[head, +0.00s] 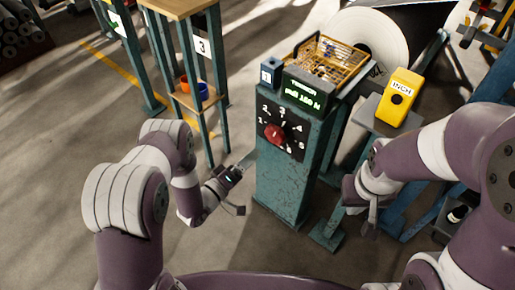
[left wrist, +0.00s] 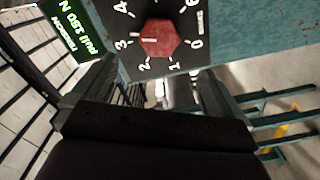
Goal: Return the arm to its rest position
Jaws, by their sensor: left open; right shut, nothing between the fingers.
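My left gripper (head: 244,184) is open and empty, left of the teal control post. In the left wrist view its two fingers (left wrist: 152,88) stand apart, with the red knob (left wrist: 158,38) beyond them and nothing between them. The knob also shows in the head view (head: 274,134), on a black dial plate with white numbers. Its white mark points at the 3. My right gripper (head: 371,214) is shut and empty, hanging low to the right of the post.
A yellow box (head: 399,98) stands on a stand at right. A shelf stand (head: 193,98) holds small cups behind my left arm.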

